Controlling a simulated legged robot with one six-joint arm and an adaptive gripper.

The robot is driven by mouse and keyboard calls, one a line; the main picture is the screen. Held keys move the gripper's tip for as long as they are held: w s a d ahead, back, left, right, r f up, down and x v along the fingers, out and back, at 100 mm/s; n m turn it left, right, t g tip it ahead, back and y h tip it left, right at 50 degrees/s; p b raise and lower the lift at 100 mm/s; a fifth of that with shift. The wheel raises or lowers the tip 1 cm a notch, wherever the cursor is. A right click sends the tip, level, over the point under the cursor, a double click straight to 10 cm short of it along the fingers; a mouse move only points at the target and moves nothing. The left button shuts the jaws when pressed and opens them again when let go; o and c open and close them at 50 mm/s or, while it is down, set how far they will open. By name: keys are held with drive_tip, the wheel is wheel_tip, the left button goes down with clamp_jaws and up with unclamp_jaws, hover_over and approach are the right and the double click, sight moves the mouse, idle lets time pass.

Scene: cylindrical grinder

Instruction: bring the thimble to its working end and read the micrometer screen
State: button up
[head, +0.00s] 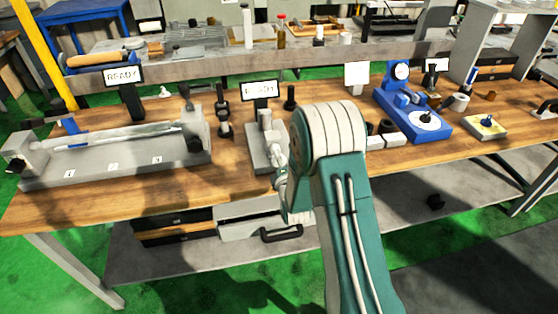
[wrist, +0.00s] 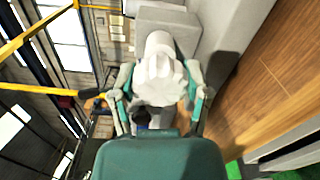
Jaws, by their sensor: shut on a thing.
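The micrometer (head: 262,148) is a grey block fixture on the wooden bench, partly hidden by my arm. Its screen (head: 260,89) stands behind it and reads READY. The thimble (wrist: 158,75) is a pale, ribbed knob in the middle of the wrist view, on the axis of a grey body (wrist: 168,22). My gripper (wrist: 160,88) is shut on the thimble, with one finger on each side. In the head view my gripper (head: 281,168) is at the micrometer's front end, small and partly hidden by my arm, and the thimble cannot be made out there.
A long grey fixture (head: 110,155) with its own READY screen (head: 123,75) stands at the left. Dark posts (head: 223,118) stand beside the micrometer. A blue dial stand (head: 415,115) and a yellow-topped block (head: 487,126) are at the right. Drawers (head: 175,225) hang below the bench.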

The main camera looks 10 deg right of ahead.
drive_tip(key=m, duration=0.6)
drive_tip(key=shift+s+f, duration=0.1)
drive_tip(key=shift+f, duration=0.2)
drive_tip(key=m, duration=0.6)
drive_tip(key=shift+a+m, duration=0.1)
drive_tip(key=shift+m, duration=0.3)
drive_tip(key=m, duration=0.6)
drive_tip(key=shift+f, duration=0.1)
drive_tip(key=m, duration=0.6)
drive_tip(key=shift+m, duration=0.4)
drive_tip(key=o, duration=1.2)
drive_tip(key=shift+c, duration=0.2)
drive_tip(key=shift+r, duration=0.2)
drive_tip(key=s, duration=1.1)
drive_tip(key=shift+s, duration=0.4)
